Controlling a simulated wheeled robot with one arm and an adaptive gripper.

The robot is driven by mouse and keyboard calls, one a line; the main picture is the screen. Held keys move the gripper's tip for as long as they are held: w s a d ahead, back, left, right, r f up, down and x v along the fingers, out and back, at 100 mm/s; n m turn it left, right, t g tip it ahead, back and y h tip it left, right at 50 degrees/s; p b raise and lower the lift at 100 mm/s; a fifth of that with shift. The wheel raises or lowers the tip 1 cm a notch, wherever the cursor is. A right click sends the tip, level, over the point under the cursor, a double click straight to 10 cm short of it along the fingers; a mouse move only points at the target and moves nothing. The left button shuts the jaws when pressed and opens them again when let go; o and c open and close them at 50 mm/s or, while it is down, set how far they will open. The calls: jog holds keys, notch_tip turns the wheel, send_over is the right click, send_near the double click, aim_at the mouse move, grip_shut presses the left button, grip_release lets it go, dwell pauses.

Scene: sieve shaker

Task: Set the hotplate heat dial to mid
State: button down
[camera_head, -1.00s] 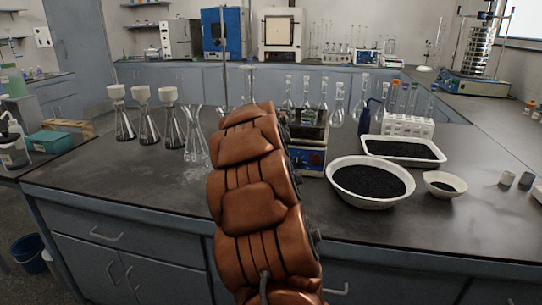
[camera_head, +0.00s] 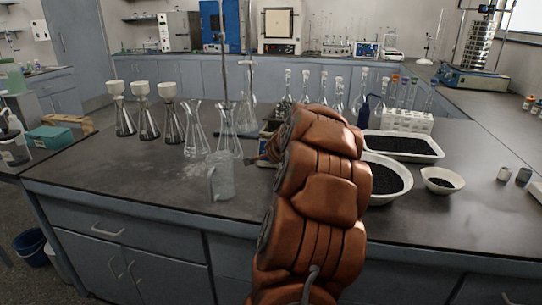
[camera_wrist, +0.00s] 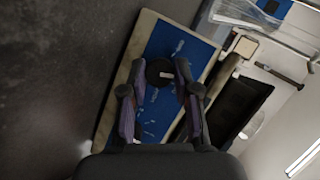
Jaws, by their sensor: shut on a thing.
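The heat dial (camera_wrist: 159,70) is a round black knob with a small pale mark, on the blue front panel (camera_wrist: 182,45) of the hotplate in the wrist view. My gripper (camera_wrist: 160,75) is shut on the dial, one finger on each side of it. Pale markings show on the panel around the dial, too small to read. In the head view my brown-covered arm hides the dial and most of the hotplate.
A glass beaker (camera_head: 221,178) stands near my arm on the left. Flasks (camera_head: 195,135) stand behind it. To the right are a white bowl of dark grains (camera_head: 390,178), a white tray (camera_head: 437,154) and a small bowl (camera_head: 442,187). The bench front left is clear.

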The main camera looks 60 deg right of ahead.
jog(key=m, duration=0.1)
jog(key=m+t+b, duration=0.1)
jog(key=shift+f+m+h, duration=0.2)
jog(key=shift+m+h, duration=0.1)
jog(key=shift+m, duration=0.1)
jog(key=shift+f+m+t+h+b, duration=0.2)
jog(key=shift+m+t+h+b, duration=0.1)
jog(key=shift+m+b, duration=0.75)
jog(key=shift+s+m+t+h+b, duration=0.1)
jog(key=shift+m+t+h+b, duration=0.3)
jog(key=shift+m+b, duration=0.95)
jog(key=shift+m, duration=0.3)
jog(key=c, duration=1.1)
grip_release()
jog(key=shift+s, duration=0.1)
jog(key=shift+o, duration=1.2)
jog(key=shift+r, duration=0.15)
jog(key=shift+a, duration=0.1)
jog(key=shift+v, duration=3.7)
